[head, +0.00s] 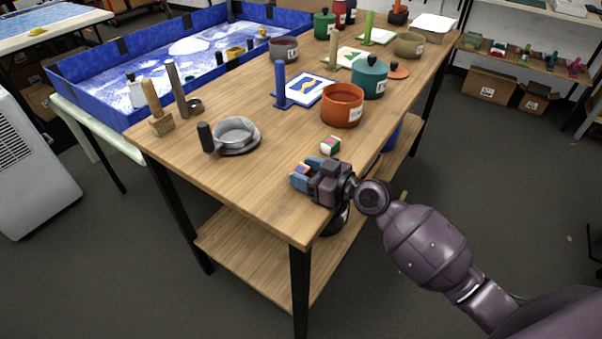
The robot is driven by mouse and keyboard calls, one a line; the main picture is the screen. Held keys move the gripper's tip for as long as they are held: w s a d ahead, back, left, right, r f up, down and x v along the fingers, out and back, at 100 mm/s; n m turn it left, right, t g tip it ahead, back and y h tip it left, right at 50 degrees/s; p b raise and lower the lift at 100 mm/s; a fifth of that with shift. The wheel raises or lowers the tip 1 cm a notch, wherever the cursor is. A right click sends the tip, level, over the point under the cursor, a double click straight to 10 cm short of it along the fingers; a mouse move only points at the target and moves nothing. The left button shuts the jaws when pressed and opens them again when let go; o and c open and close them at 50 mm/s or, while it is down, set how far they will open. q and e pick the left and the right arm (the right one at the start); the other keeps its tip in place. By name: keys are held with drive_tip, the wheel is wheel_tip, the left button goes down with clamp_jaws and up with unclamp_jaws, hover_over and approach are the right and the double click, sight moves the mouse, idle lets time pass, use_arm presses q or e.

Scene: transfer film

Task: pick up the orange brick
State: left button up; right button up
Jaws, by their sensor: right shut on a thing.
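My right gripper (303,178) comes in from the lower right and is at the near right edge of the wooden table (240,182). It is shut on the orange brick (301,169). Only a small orange part of the brick shows between the fingers; the rest is hidden. I cannot tell whether the brick touches the tabletop. My left gripper is not in view.
A small cube (331,146) with white, red and green faces lies just behind the gripper. An orange pot (342,106) and a teal pot (369,80) stand farther back. A grey pan (234,134) is to the left. The near table corner is clear.

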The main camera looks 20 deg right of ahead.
drive_tip(key=shift+r, duration=0.1)
drive_tip(key=shift+r, duration=0.2)
use_arm(q)
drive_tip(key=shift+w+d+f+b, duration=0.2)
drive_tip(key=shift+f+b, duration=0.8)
drive_tip(key=shift+b, duration=0.45)
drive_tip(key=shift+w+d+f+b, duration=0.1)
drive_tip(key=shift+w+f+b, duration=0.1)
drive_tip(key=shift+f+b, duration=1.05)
use_arm(e)
drive_tip(key=f+v, duration=0.2)
drive_tip(key=v, duration=1.6)
drive_tip(key=shift+f, duration=0.35)
